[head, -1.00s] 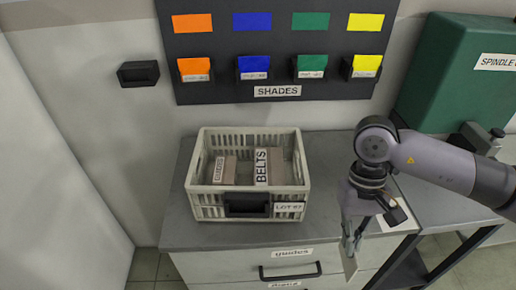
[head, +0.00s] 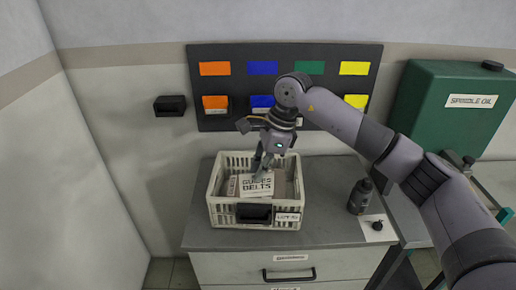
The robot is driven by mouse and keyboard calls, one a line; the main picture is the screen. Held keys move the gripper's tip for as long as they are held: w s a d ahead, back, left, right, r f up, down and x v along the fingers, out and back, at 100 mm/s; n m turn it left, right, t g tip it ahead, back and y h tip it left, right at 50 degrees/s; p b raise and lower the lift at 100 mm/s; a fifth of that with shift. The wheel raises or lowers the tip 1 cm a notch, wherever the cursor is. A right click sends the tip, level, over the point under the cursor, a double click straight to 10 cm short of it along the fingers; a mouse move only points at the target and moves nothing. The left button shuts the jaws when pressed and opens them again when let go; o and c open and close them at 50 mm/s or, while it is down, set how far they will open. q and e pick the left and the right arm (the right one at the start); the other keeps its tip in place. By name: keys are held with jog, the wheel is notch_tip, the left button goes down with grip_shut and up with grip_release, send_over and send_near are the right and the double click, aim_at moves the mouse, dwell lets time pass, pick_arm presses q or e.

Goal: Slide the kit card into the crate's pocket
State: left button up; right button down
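The kit card (head: 256,187) is white with dark lettering that reads like "GUIDES" and "BELTS". My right gripper (head: 262,171) is shut on its upper edge and holds it over the crate (head: 213,206), facing the camera. The crate is a cream, slotted box on the cabinet top. Its black pocket (head: 254,214) is on the front wall, left of a "LOT" label. The card's lower edge shows just above the pocket, apart from it in the picture; the depth gap is hard to tell. My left gripper is not in view.
Boxes inside the crate are partly hidden behind the card. A dark bottle (head: 360,197) and a small black item on a white sheet (head: 377,228) stand right on the grey cabinet top (head: 325,195). The shade board (head: 340,53) hangs behind.

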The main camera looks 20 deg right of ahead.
aim_at(256, 183)
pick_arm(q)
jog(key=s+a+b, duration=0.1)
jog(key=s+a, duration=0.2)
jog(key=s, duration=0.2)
pick_arm(e)
jog(key=shift+m+t, duration=0.3)
jog(key=shift+m, duration=0.6)
jog(key=x, duration=0.1)
jog(key=b+x, duration=0.1)
jog(key=x, duration=0.1)
jog(key=d+b+x, duration=0.1)
jog(key=x, duration=0.1)
jog(key=shift+w+a+f, duration=0.1)
jog(key=shift+w+f, duration=0.1)
jog(key=shift+w, duration=0.1)
pick_arm(q)
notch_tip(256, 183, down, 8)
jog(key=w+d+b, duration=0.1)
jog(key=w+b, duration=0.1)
jog(key=b, duration=0.3)
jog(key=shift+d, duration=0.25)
pick_arm(e)
jog(key=shift+s+f, duration=0.1)
jog(key=shift+f, duration=2.95)
